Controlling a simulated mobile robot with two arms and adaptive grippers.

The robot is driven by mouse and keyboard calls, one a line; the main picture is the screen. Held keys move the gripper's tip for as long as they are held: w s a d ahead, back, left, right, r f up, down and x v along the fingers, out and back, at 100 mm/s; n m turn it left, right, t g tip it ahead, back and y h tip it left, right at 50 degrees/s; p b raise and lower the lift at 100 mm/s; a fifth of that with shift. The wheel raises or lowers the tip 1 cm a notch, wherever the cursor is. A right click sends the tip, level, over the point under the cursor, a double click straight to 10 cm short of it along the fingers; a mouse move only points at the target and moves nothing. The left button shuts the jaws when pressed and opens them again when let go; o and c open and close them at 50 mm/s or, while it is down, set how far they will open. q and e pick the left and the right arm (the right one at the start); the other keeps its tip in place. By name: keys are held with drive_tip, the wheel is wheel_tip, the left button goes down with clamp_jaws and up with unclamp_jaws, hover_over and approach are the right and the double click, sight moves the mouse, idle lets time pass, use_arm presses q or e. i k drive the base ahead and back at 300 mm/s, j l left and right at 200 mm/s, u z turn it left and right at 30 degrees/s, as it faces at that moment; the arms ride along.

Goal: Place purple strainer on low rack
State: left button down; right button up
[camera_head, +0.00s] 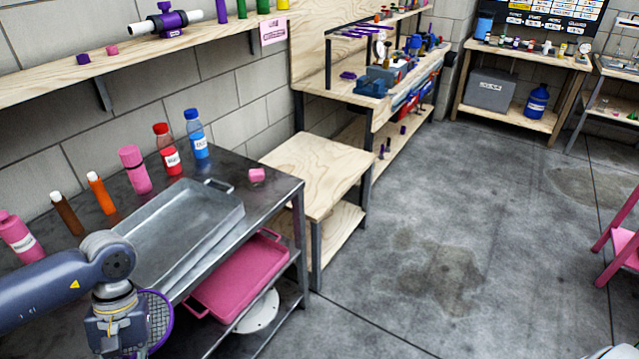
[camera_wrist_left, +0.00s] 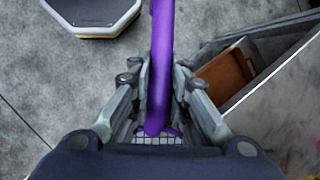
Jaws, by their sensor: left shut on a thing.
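The purple strainer (camera_head: 160,318) is at the lower left of the head view, beside the front edge of the metal table; part of its round mesh is hidden behind my left gripper. My left gripper (camera_head: 122,335) points down there. In the left wrist view, its fingers are shut on the strainer's purple handle (camera_wrist_left: 161,60). A low wooden shelf (camera_head: 342,222) sits under the small wooden table. Which one is the low rack I cannot tell. My right gripper is out of view.
The concrete floor (camera_head: 410,290) at the right is open. A pink step stool (camera_head: 622,240) stands far right.

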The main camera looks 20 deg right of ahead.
sight(308, 166)
drive_tip(key=i+l+z, duration=0.6)
drive_tip(key=z, duration=0.15)
drive_tip(key=i+l+z, duration=0.2)
drive_tip(key=i, duration=0.65)
drive_tip(key=i+l+z, duration=0.15)
drive_tip(key=i, duration=0.65)
drive_tip(key=i+l+u, duration=0.1)
drive_tip(key=i+u, duration=0.2)
drive_tip(key=i, duration=0.2)
drive_tip(key=i+l+u, duration=0.35)
drive_tip(key=i+j, duration=0.1)
